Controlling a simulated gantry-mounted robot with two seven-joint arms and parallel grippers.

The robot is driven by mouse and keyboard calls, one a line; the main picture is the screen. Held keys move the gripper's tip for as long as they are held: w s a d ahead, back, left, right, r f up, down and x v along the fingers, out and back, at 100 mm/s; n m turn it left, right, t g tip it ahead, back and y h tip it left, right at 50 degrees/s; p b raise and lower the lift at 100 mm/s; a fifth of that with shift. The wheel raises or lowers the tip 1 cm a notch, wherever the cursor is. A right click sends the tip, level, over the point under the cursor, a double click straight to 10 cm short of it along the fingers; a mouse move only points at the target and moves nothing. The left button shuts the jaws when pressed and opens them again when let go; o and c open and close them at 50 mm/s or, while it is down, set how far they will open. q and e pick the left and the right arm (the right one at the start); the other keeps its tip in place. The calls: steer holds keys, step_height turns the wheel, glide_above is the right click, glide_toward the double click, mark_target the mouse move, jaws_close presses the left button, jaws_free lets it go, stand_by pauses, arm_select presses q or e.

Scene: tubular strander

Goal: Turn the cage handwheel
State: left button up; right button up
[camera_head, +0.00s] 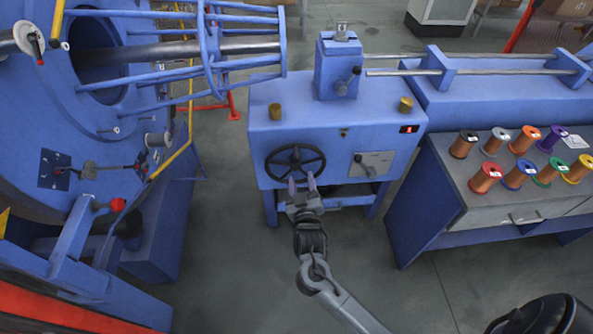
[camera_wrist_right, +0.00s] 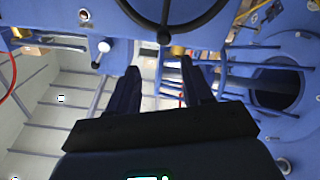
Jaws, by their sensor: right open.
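The cage handwheel (camera_head: 296,160) is a black spoked wheel on the front of the blue machine housing, lower left of its face. In the right wrist view, part of its rim and a spoke (camera_wrist_right: 166,12) show at the top, with a small dark knob by the rim. My right gripper (camera_head: 301,183) is open and empty, its fingers pointing up at the lower part of the wheel. It appears to be in front of the wheel; I cannot tell whether it touches. In the wrist view its two fingers (camera_wrist_right: 158,72) stand apart, below the rim. My left gripper is not in view.
A lever plate (camera_head: 373,164) sits right of the wheel. The blue cage (camera_head: 235,48) and large blue machine body (camera_head: 110,200) are at the left. A bench (camera_head: 455,160) with several coloured spools stands at the right. The floor in front of the housing is clear.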

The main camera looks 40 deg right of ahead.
mark_target(297, 161)
steer(key=b+x, duration=0.1)
steer(key=x, duration=0.2)
steer(key=b+x, duration=0.2)
steer(key=x, duration=0.1)
steer(key=f+b+x, duration=0.1)
steer(key=b+x, duration=0.1)
steer(key=x, duration=0.2)
steer(key=shift+w+a, duration=0.15)
steer(key=shift+a, duration=0.05)
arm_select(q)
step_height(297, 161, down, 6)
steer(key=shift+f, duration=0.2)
arm_select(e)
steer(key=shift+w+d, duration=0.4)
steer(key=shift+w, duration=0.2)
steer(key=c, duration=0.6)
jaws_close()
